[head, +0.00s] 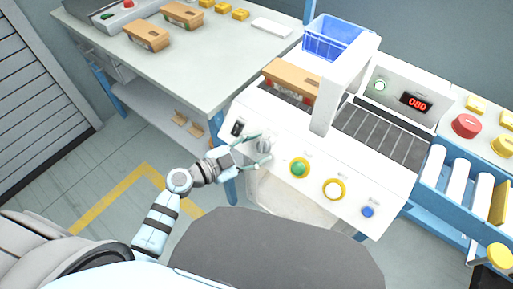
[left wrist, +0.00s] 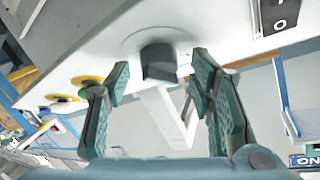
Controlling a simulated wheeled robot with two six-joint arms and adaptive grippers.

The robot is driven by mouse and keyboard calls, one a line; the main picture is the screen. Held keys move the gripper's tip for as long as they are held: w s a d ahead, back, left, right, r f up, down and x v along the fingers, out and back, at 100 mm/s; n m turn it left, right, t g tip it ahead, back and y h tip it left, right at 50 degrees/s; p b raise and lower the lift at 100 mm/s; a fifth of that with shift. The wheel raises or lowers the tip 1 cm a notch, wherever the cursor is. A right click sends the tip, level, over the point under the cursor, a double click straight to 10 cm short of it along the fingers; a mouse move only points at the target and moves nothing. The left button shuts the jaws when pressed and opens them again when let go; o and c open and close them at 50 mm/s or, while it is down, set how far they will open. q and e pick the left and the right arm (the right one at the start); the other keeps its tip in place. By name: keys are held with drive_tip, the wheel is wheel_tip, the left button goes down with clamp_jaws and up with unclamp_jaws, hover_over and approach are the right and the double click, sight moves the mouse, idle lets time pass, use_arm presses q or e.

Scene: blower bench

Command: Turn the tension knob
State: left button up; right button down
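The tension knob (head: 263,145) is a grey round-based knob on the sloped front panel of the white machine (head: 290,130). In the left wrist view the knob (left wrist: 158,62) shows as a dark grey grip on a pale disc, ahead of the fingers. My left gripper (head: 262,149) is at the panel with its fingers on either side of the knob. In the left wrist view my left gripper (left wrist: 160,72) is open, with a visible gap between each green-padded finger and the knob. My right gripper is not in view.
A black rocker switch (head: 238,128) sits left of the knob. A green button (head: 300,168), a yellow-ringed white button (head: 334,189) and a blue button (head: 368,212) sit to its right. A red display (head: 416,103) reads 080. A box (head: 291,82) lies on the machine.

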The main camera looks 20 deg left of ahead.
use_arm(q)
drive_tip(key=v, duration=1.2)
drive_tip(key=shift+f, duration=0.15)
